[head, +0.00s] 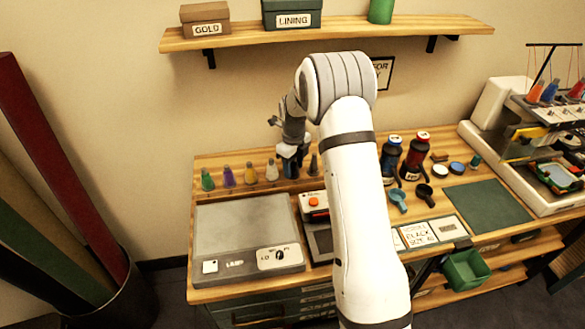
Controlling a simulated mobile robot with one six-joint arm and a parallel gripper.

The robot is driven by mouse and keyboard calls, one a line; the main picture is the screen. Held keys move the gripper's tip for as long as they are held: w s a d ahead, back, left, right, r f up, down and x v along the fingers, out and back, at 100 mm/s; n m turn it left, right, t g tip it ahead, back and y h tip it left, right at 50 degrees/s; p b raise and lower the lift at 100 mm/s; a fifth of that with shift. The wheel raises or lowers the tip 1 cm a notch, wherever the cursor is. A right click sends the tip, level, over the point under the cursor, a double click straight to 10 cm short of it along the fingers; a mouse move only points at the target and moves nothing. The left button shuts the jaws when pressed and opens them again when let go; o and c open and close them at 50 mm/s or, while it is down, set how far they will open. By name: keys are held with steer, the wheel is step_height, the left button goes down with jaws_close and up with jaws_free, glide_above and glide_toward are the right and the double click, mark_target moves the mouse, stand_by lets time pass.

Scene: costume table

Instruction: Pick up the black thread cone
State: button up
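A row of thread cones stands along the back left of the table: green (207,180), purple (228,178), yellow (250,174) and white (271,171). Another dark cone (291,169) is partly hidden under my gripper. My gripper (283,138) is above the right part of the row, left of the dark end cone. Its fingers are small and partly hidden, so I cannot tell their opening or any contact.
A grey flat-topped device (245,232) fills the front left of the table. A shelf (330,34) overhangs behind; an embroidery machine (500,125) stands right.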

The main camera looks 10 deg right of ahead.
steer(key=c, duration=0.7)
